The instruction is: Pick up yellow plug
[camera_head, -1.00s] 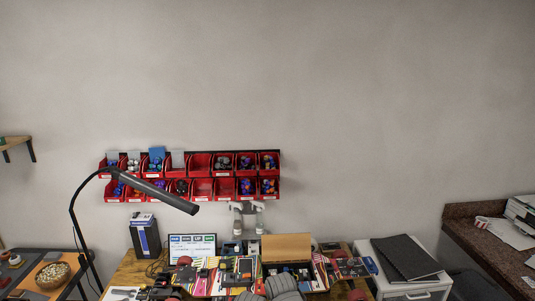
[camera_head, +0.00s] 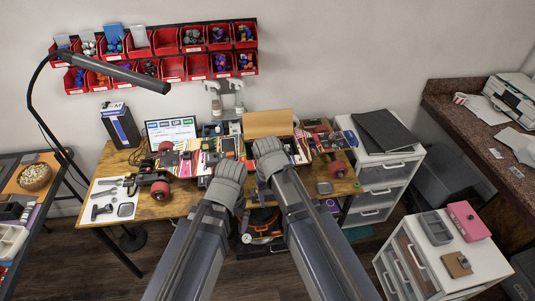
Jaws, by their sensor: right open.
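I cannot make out a yellow plug in the clutter on the wooden table (camera_head: 150,209). My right gripper (camera_head: 268,150) is open over the middle of the table, in front of a brown cardboard box (camera_head: 268,123). I see nothing held in it. My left gripper (camera_head: 230,172) is just left of it, over a skateboard with red wheels (camera_head: 161,191) and a colourful deck. My arms hide the table's front middle. Whether the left gripper is open or shut does not show.
A black lamp (camera_head: 95,70) arches over the left side. Red bins (camera_head: 172,69) hang on the wall. A white sheet with tools (camera_head: 113,198) lies at the table's left. A drawer unit (camera_head: 376,185) stands right, and a white cabinet with a pink box (camera_head: 468,220) stands lower right.

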